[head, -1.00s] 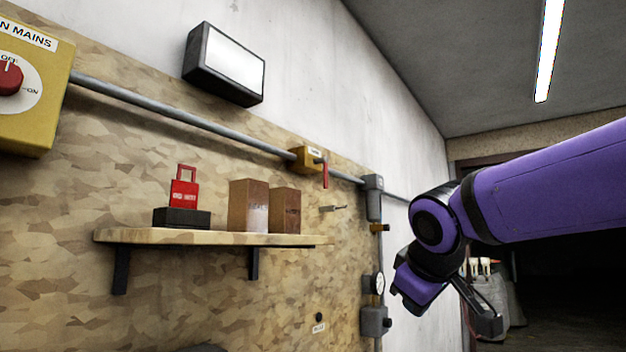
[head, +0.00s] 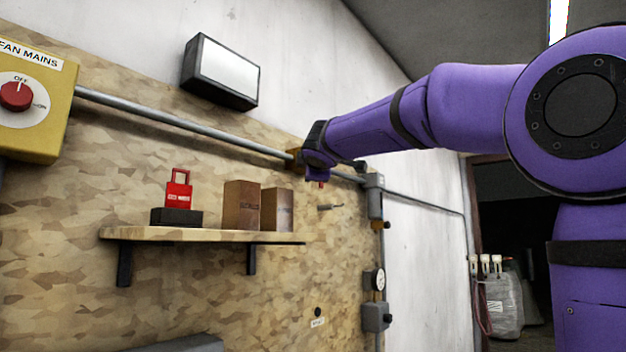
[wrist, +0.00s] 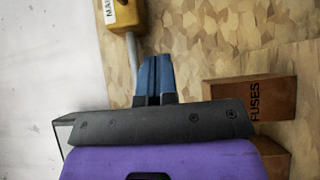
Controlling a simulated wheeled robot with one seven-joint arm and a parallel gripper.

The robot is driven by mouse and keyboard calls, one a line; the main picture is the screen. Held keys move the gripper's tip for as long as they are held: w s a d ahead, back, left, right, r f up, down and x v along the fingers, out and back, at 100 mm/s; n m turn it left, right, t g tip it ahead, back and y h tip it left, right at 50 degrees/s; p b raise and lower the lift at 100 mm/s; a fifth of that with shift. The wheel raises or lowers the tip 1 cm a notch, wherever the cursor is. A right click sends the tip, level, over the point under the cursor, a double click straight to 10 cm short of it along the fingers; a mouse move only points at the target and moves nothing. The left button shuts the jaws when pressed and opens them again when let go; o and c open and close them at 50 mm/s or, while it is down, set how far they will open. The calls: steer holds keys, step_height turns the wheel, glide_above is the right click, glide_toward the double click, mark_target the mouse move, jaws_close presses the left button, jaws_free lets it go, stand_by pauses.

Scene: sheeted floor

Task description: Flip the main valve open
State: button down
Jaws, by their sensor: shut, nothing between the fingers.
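The main valve is the small yellow box (head: 294,157) on the grey wall pipe in the head view. Only its left part shows, because the end of my arm covers the rest. A bit of its red lever (head: 321,184) shows just below my wrist. In the wrist view the yellow box (wrist: 125,14), its label cut off at "MAI", is at the top left, and the red lever is not visible there. My gripper (wrist: 155,58) is shut and empty, its blue-grey fingers side by side, visibly apart from the box in that view. Whether it touches the lever cannot be told.
A wooden shelf (head: 215,236) holds a red padlock (head: 178,190) on a dark block and two brown boxes (head: 241,205). One, marked FUSES (wrist: 250,97), is right of my fingers. A hook (head: 330,206) and a gauge (head: 375,280) are on the wall nearby.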

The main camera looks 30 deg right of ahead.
steer(key=s+d+x, duration=0.1)
steer(key=d+x, duration=0.1)
steer(key=x, duration=1)
steer(key=shift+w+d, duration=0.25)
steer(key=shift+d, duration=0.3)
